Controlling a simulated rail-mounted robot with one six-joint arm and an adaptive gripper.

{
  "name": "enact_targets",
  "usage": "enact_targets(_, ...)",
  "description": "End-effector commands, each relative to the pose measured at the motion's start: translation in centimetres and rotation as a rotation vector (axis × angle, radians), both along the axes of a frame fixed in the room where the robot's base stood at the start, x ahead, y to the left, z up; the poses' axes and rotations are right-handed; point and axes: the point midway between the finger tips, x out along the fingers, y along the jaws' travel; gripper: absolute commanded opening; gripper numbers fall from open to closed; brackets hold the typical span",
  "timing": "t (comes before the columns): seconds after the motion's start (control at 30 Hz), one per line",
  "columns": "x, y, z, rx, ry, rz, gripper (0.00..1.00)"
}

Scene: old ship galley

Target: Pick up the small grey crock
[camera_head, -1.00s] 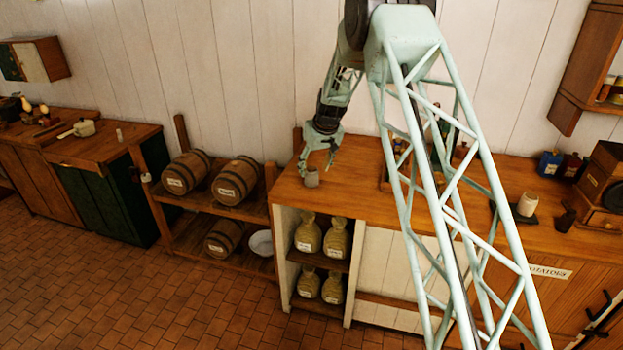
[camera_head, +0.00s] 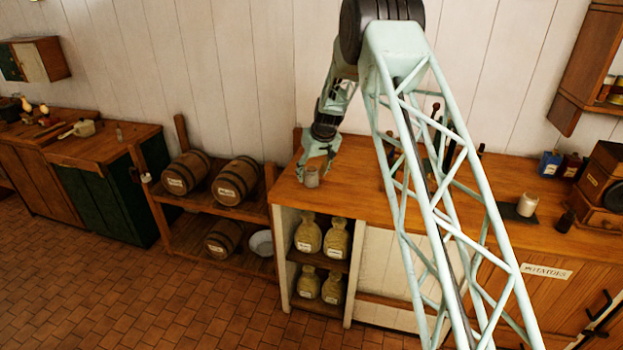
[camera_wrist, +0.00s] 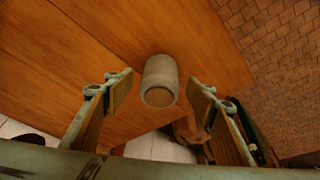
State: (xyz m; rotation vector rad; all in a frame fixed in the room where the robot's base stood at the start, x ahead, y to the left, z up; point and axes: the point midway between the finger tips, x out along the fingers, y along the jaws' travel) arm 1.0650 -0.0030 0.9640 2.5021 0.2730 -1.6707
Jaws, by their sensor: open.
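The small grey crock (camera_head: 312,178) stands near the left end of the wooden counter, close to its front edge. In the wrist view the crock (camera_wrist: 159,82) sits between and just beyond the two fingertips, with its round brownish top facing the camera. My gripper (camera_wrist: 160,84) is open, with one finger on each side and a visible gap to the crock on both sides. In the head view my gripper (camera_head: 316,168) is right at the crock, its fingers partly around it; exact contact cannot be told there.
The counter (camera_head: 350,185) is bare around the crock. Its left end drops to a lower rack with barrels (camera_head: 236,180). Jugs (camera_head: 308,235) stand on shelves beneath. A white cup (camera_head: 527,204) and a dark box (camera_head: 603,180) stand far right.

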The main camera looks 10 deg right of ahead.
Motion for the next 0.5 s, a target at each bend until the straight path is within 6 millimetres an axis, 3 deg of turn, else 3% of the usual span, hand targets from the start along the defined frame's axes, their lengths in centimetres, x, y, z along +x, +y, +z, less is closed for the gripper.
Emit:
enact_targets(0.23, 0.7, 0.2, -1.9, 0.001, 0.001, 0.0, 0.51)
enact_targets(0.5, 0.9, 0.2, -2.4, 0.0, 0.001, 0.0, 0.51)
